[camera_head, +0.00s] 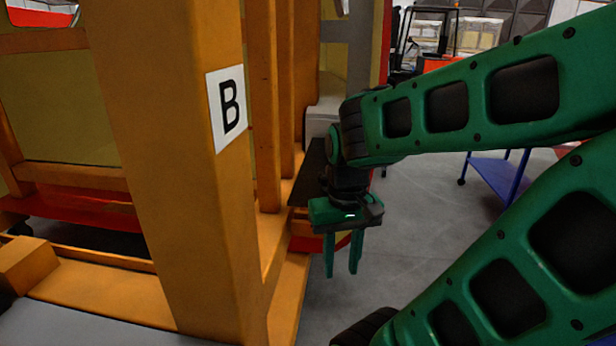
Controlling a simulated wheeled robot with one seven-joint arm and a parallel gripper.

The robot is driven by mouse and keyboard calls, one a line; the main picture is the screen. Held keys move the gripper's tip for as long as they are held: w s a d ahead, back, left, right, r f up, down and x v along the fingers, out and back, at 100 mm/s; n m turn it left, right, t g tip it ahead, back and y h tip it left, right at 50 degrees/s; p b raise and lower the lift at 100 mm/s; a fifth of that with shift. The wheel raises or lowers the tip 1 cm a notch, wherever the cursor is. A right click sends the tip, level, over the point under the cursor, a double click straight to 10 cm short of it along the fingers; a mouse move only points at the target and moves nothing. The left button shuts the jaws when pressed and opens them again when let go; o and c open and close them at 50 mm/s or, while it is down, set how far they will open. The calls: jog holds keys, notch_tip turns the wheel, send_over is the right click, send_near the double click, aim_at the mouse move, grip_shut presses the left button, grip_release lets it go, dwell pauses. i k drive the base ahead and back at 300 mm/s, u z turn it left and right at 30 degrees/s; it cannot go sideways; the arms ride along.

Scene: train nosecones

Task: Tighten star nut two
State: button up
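My gripper (342,262) hangs at the end of my green arm, pointing down. Its two green fingers are apart with nothing seen between them. It is just right of the orange-yellow frame (180,130), beside its inner posts. No star nut can be made out in this view; any nut may be hidden behind the posts or my arm.
A thick orange post with a white sign marked B (228,107) stands close on the left. A blue cart (497,172) and a forklift (425,35) stand at the back right. Grey floor (410,235) lies open behind my gripper.

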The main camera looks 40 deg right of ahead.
aim_at(322, 180)
jog(key=k, duration=1.9)
jog(key=z, duration=0.5)
jog(key=i, duration=1.5)
jog(key=z, duration=0.05)
